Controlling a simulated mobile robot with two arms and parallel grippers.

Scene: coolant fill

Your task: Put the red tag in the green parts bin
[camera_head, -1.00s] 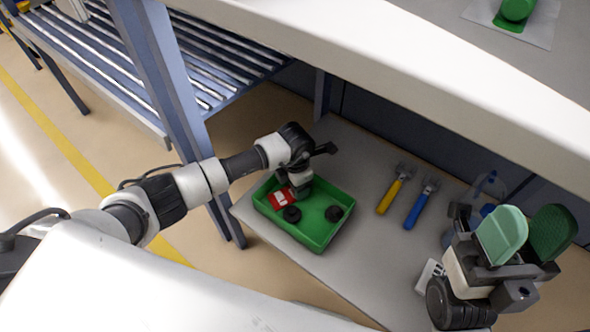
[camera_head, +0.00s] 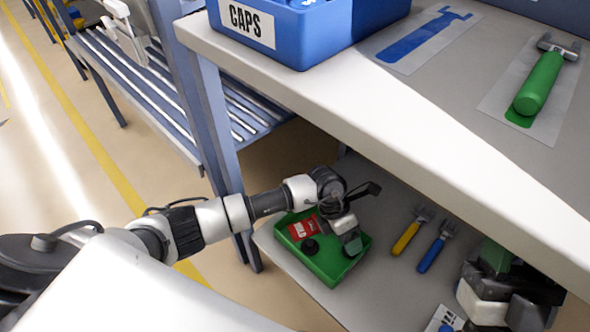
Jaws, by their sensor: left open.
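The red tag (camera_head: 303,229), with white markings, lies inside the green parts bin (camera_head: 328,278), toward its left side. The bin stands on the lower shelf. My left gripper (camera_head: 350,240) is open over the right part of the bin, to the right of the tag and apart from it, and hides some of the bin's inside. My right gripper (camera_head: 497,258) is at the lower right, partly hidden by the upper tabletop's edge; its jaw opening does not show clearly.
A black round part (camera_head: 310,247) lies in the bin. A yellow-handled tool (camera_head: 405,239) and a blue-handled tool (camera_head: 431,254) lie right of it. The upper tabletop (camera_head: 400,110) overhangs the shelf and holds a blue CAPS bin (camera_head: 290,30) and a green-handled tool (camera_head: 539,84).

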